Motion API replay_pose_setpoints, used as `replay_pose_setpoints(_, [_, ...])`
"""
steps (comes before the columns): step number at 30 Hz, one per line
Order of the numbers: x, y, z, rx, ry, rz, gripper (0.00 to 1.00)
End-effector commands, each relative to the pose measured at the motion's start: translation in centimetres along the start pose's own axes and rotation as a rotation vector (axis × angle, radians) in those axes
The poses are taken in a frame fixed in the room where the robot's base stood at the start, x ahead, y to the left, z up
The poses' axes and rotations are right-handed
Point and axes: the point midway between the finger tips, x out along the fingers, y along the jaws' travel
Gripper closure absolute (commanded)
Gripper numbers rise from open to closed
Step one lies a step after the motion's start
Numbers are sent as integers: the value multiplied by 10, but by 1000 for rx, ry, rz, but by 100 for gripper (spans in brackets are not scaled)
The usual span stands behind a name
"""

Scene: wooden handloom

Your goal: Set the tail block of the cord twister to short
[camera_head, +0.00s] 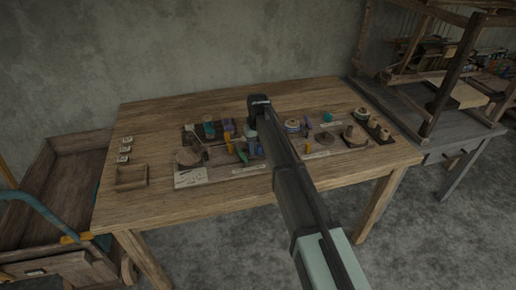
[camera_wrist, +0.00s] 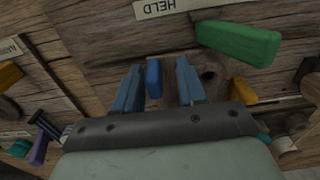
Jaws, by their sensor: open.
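My gripper (camera_wrist: 158,84) is open in the wrist view, its two blue fingers apart over the wooden table. A small blue upright piece (camera_wrist: 153,78) shows between the fingers, and I cannot tell whether they touch it. A green block (camera_wrist: 238,42) lies to the right of the fingers, beside a dark round hole. I cannot tell which piece is the tail block, and no label reading short is legible. In the head view my arm hides the fingertips.
A yellow block (camera_wrist: 243,91) is close to the right finger. The wooden table (camera_head: 150,190) also holds spools at right (camera_head: 362,114), a small square tray (camera_head: 131,176) and white tags at left (camera_head: 125,149). A loom frame (camera_head: 450,75) stands at right.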

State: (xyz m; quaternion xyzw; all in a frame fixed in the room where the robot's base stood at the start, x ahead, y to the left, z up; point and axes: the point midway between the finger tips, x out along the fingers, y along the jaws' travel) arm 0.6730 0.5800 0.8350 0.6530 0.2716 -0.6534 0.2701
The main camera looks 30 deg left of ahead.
Motion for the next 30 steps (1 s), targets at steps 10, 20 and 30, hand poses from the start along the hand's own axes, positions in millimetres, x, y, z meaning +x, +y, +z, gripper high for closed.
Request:
replay_pose_setpoints(10, [-28, 1, 0, 0, 2, 1, 60])
replay_pose_setpoints(20, [-92, 0, -1, 0, 2, 1, 60])
replay_pose_setpoints(30, [-133, 0, 0, 0, 0, 0, 60])
